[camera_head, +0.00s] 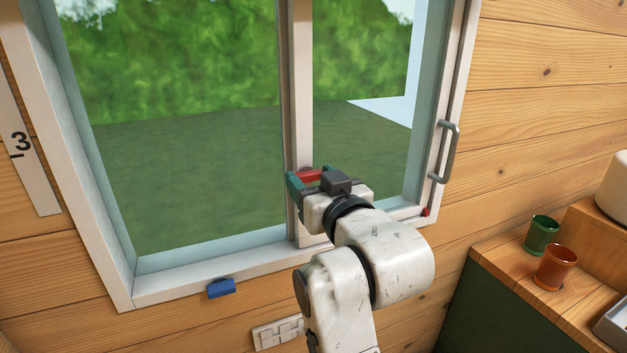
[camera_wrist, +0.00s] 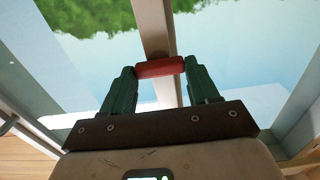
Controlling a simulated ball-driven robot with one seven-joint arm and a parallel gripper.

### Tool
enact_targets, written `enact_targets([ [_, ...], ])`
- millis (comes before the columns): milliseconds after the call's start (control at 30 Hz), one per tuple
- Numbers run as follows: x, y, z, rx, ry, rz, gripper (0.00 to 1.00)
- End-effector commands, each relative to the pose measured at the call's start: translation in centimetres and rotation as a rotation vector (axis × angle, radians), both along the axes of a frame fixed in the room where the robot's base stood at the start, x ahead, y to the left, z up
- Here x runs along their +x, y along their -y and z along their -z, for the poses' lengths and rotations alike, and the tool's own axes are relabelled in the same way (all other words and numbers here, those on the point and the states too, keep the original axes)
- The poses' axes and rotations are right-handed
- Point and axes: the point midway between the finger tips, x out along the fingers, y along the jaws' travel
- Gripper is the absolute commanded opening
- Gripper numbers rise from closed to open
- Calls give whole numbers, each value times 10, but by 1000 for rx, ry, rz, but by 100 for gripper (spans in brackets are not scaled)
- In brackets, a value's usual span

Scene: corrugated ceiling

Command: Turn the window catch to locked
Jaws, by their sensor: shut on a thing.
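The window catch (camera_head: 311,174) is a red lever low on the window's middle upright (camera_head: 299,110). In the wrist view the red catch (camera_wrist: 160,68) lies crosswise, spanning between my green fingers, with the pale upright behind it. My gripper (camera_head: 306,182) is at the catch and shut on it, one finger at each end of the red bar. The fingers also show in the wrist view (camera_wrist: 159,72). The catch's pivot and any lock marking are hidden, so I cannot tell whether it is locked.
A grey handle (camera_head: 447,152) is on the window's right side. A blue piece (camera_head: 221,288) is at the lower frame edge, and a small red piece (camera_head: 425,212) at the lower right corner. Green (camera_head: 542,234) and orange (camera_head: 556,267) cups stand on the wooden counter (camera_head: 508,263) at right.

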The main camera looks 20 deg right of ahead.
Motion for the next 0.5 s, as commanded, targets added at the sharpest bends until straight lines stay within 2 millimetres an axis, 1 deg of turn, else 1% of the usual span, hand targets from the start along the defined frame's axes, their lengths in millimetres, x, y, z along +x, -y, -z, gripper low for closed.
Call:
enact_targets([
  [33, 0, 0, 0, 0, 0, 0, 39],
  [133, 0, 0, 0, 0, 0, 0, 30],
  [367, 0, 0, 0, 17, 0, 0, 29],
  [500, 0, 0, 0, 63, 0, 0, 29],
])
